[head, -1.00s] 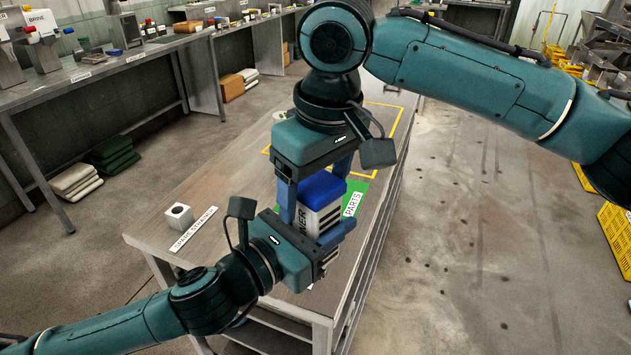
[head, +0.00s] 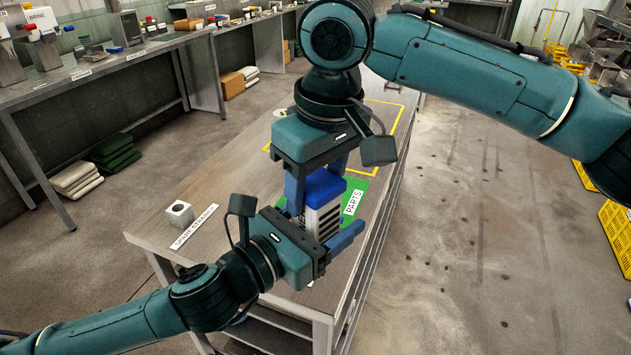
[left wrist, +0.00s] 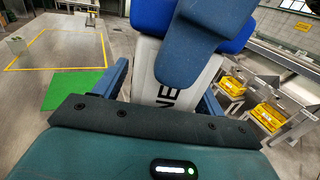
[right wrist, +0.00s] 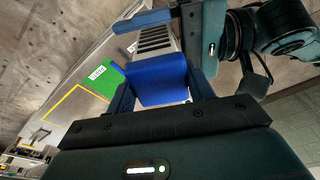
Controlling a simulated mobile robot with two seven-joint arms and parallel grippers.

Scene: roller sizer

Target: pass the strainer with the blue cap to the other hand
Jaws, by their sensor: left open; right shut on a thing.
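The strainer, a pale body with dark slots (head: 322,222) and a blue cap (head: 323,186), hangs upright above the table. My right gripper (head: 318,178) comes from above and is shut on the strainer at its capped end. The blue cap fills the space between its fingers in the right wrist view (right wrist: 158,80). My left gripper (head: 318,228) is open, low beside the body, with its fingers on either side of it. The lettered body (left wrist: 170,72) stands before the left palm in the left wrist view. Its lower end is partly hidden by my left gripper.
The table (head: 235,200) below carries a green mat (head: 359,190) with a PARTS label, a yellow outlined area, and a small grey block with a hole (head: 179,214) by a label strip at the left. Open floor lies right of the table.

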